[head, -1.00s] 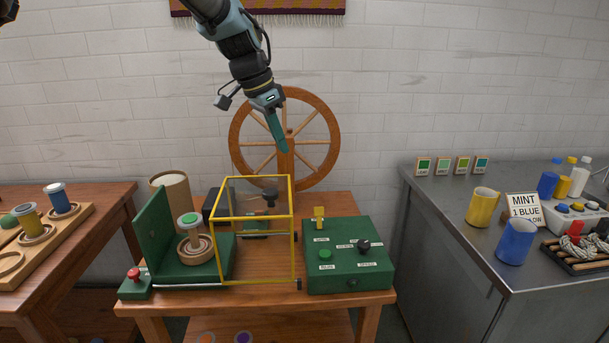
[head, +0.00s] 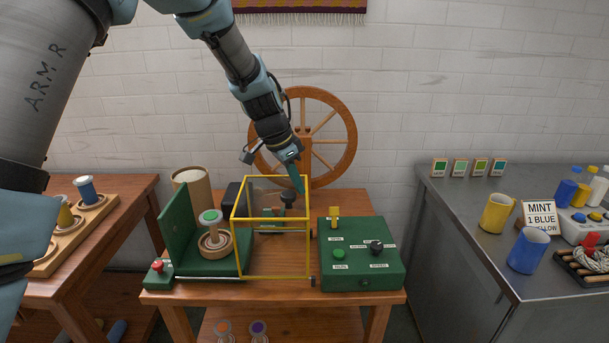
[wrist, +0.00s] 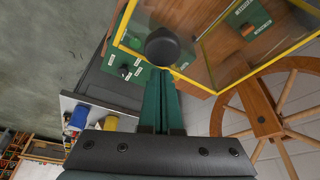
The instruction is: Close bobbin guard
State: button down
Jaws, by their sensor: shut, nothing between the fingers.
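A black knob (head: 288,199) shows at the guard's upper back right. It also shows large in the wrist view (wrist: 162,46). My gripper (head: 300,190) is shut and empty, its teal fingers pointing down just by the knob. In the wrist view the fingertips (wrist: 160,74) appear right below the knob; I cannot tell whether they touch it.
A green control box (head: 360,270) with a green button, black knob and yellow switch stands right of the guard. A red button (head: 157,266) is at the front left. A wooden spinning wheel (head: 340,122) stands behind. A cardboard cylinder (head: 192,188) stands back left.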

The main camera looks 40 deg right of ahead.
dwell(0.3)
jog(key=shift+w+a+f, duration=0.1)
jog(key=shift+w+a, duration=0.1)
jog(key=w+a+b, duration=0.6)
jog(key=w+a, duration=0.5)
jog(key=a, duration=0.2)
jog(key=shift+a, duration=0.3)
